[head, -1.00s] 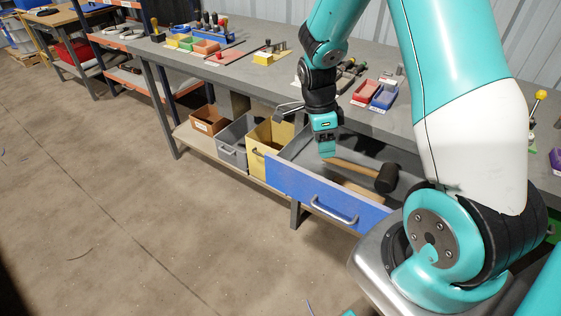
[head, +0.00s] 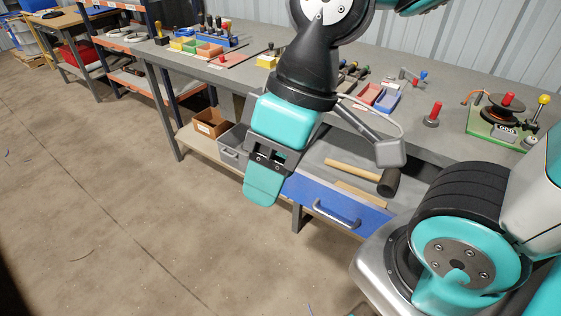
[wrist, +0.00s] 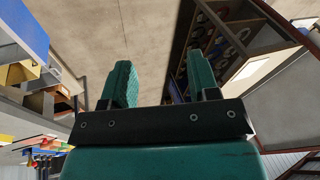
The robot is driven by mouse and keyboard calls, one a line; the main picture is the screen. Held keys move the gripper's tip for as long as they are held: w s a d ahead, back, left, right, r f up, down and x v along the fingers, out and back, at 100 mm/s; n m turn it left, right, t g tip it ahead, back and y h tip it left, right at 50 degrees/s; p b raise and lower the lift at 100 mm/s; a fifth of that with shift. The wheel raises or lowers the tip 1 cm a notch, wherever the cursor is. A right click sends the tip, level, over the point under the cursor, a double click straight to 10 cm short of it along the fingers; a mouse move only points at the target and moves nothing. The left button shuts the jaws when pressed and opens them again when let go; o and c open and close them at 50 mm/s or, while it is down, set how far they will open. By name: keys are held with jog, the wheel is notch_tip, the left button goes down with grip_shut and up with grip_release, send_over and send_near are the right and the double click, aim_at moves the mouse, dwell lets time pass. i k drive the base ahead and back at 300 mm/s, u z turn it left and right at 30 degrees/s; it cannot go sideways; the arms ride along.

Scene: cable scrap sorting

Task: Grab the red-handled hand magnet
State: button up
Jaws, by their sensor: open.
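A short red-handled piece with a dark round base (head: 431,116) stands upright on the grey workbench, right of the middle in the head view; it looks like the hand magnet. My gripper (head: 264,182) hangs in front of the bench, left of the magnet and well apart from it, over the left end of the blue-fronted drawer in the picture. In the wrist view my gripper (wrist: 160,85) is open, with nothing between its two green fingers. The magnet is not seen in the wrist view.
The open blue-fronted drawer (head: 380,219) holds a black-headed mallet (head: 389,181). Red and blue trays (head: 386,98) lie left of the magnet. A green-based device (head: 503,118) with red and yellow knobs stands to its right. Bench around the magnet is clear.

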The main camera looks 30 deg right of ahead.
aim_at(431, 120)
jog(key=z, duration=1.65)
jog(key=i, duration=0.5)
